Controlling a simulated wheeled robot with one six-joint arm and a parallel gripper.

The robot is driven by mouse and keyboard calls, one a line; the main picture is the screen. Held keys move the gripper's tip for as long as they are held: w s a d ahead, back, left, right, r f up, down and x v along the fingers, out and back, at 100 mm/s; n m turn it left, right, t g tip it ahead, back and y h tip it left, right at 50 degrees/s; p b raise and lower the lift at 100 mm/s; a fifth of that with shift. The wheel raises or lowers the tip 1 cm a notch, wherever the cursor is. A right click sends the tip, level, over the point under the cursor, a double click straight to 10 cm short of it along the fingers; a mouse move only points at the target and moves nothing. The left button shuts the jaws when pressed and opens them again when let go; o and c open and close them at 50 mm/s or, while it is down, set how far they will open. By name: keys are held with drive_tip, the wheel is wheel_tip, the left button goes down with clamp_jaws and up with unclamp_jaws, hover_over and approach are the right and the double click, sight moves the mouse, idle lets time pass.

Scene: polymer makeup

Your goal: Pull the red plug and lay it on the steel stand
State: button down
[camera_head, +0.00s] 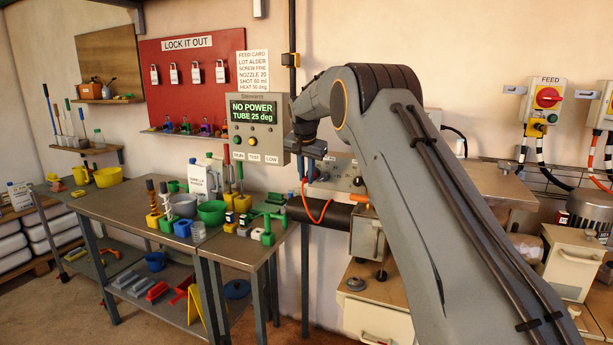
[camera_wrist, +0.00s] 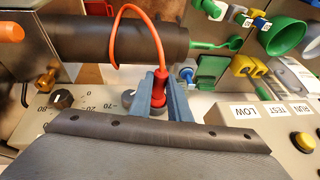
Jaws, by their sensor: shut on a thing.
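My gripper (camera_wrist: 161,90) has blue-grey fingers shut on the red plug (camera_wrist: 158,93). The plug stands between the fingertips, and an orange cable (camera_wrist: 130,10) arcs from it toward the dark cylinder. Its lower end is hidden by the gripper body, so I cannot tell whether it sits in a socket. In the head view my gripper (camera_head: 307,170) is at the left end of the grey machine panel, and the orange cable (camera_head: 318,218) hangs below it. The plug is too small to make out there. I cannot pick out the steel stand with certainty.
The dark cylinder (camera_wrist: 100,38) lies just beyond the plug. A black knob with a dial (camera_wrist: 62,98) is to the left. The display box (camera_head: 259,122) reads NO POWER. A crowded bench (camera_head: 130,208) with bowls and green fixtures (camera_head: 268,213) stands to the left.

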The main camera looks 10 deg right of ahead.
drive_tip(key=shift+s+a, duration=0.4)
drive_tip(key=shift+s, duration=0.2)
idle(0.5)
drive_tip(key=shift+s+a+p, duration=0.25)
drive_tip(key=shift+s+a, duration=0.2)
drive_tip(key=shift+s, duration=0.25)
drive_tip(key=shift+s+a+p, duration=0.25)
drive_tip(key=shift+s+a, duration=0.2)
drive_tip(key=shift+s, duration=0.2)
drive_tip(key=s+a+f+m+t+y+p, duration=0.1)
drive_tip(key=a+y+p, duration=0.15)
drive_tip(key=a, duration=0.55)
drive_tip(key=s+a+f+y+p, duration=0.1)
drive_tip(key=a+p, duration=0.2)
drive_tip(key=a, duration=0.4)
drive_tip(key=shift+w+a+f+b, duration=0.25)
drive_tip(key=shift+a+f+b, duration=0.9)
drive_tip(key=shift+f, duration=2.15)
drive_tip(key=shift+w+a+f+b, duration=0.3)
drive_tip(key=shift+a+f+b, duration=0.85)
drive_tip(key=shift+f, duration=2.2)
drive_tip(key=shift+w+a+f+b, duration=0.25)
drive_tip(key=shift+a+f+b, duration=0.35)
drive_tip(key=shift+f+b, duration=1.9)
drive_tip(key=shift+f+p, duration=0.8)
drive_tip(key=shift+p, duration=0.1)
drive_tip(key=c, duration=1.6)
unclamp_jaws()
